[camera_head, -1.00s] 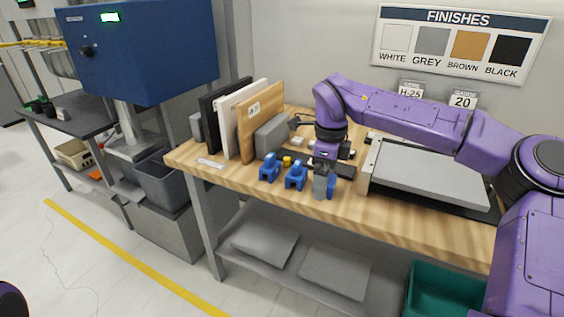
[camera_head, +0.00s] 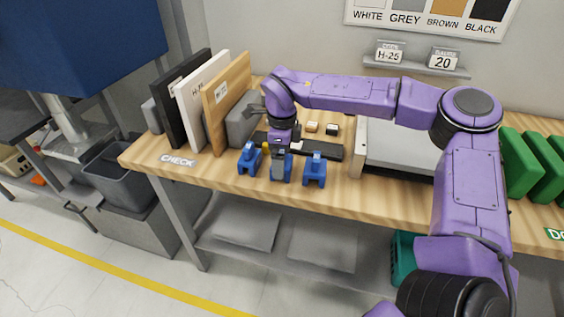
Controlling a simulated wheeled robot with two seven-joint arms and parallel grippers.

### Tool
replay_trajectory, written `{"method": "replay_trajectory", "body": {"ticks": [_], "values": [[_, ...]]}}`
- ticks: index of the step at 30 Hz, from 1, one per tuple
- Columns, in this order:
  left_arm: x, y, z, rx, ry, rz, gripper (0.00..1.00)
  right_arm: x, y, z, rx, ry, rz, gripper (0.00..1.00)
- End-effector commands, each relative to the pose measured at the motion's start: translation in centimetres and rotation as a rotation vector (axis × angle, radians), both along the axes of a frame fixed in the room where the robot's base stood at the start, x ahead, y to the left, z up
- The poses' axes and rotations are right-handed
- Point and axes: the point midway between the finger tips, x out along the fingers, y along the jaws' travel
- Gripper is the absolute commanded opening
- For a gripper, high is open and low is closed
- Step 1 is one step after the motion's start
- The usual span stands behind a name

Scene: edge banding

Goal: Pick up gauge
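Three blue gauge blocks stand in a row near the front edge of the wooden bench: a left one (camera_head: 247,162), a middle one (camera_head: 280,173) and a right one (camera_head: 315,170). My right arm reaches in from the right, and its gripper (camera_head: 281,156) points down right over the middle gauge, partly covering it. The fingertips are small and overlap the gauge, so I cannot tell whether they are closed on it. Any size marks on the gauges are too small to read. My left gripper is out of view.
Black, white and wooden panels (camera_head: 229,100) stand upright behind the left gauge. A dark bar (camera_head: 325,152) and small blocks lie behind the gauges. A grey slab (camera_head: 400,150) lies to the right. Signs on the wall shelf read H-25 (camera_head: 389,54) and 20 (camera_head: 443,59).

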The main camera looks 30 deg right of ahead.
Motion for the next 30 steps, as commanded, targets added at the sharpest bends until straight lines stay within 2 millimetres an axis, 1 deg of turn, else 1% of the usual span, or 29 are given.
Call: {"method": "replay_trajectory", "body": {"ticks": [1, 4, 7, 11, 12, 14, 15, 17, 26, 29, 30], "values": [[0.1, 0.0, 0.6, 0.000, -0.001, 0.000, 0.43, 0.0, -0.3, -0.7, 0.001, 0.006, -0.001, 1.00], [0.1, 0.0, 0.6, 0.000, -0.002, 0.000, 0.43, 0.0, -0.2, -2.3, 0.001, 0.004, -0.002, 1.00], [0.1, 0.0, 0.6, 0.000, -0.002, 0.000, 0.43, 0.0, -0.3, -2.7, 0.002, 0.001, -0.004, 1.00], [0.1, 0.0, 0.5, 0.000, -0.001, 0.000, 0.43, 0.0, -0.3, -2.7, 0.001, 0.000, -0.004, 1.00], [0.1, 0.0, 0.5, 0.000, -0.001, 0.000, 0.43, 0.0, -0.3, -2.7, 0.001, 0.000, -0.004, 0.97], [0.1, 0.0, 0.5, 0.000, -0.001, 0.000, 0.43, 0.0, -0.3, -2.7, 0.001, 0.000, -0.004, 0.77], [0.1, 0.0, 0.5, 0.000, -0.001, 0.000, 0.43, 0.0, -0.3, -2.7, 0.001, 0.000, -0.005, 0.64], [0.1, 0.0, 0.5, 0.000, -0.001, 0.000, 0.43, 0.0, -0.3, -2.7, 0.001, 0.001, -0.004, 0.45], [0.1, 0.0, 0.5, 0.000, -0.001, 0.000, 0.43, -0.1, -0.4, -2.6, 0.001, 0.002, -0.005, 0.44], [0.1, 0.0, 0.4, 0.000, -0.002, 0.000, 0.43, 0.0, -0.4, -1.9, 0.001, 0.001, -0.005, 0.44], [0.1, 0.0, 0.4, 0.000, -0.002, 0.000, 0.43, 0.0, -0.4, -1.4, 0.001, -0.001, -0.005, 0.44]]}}
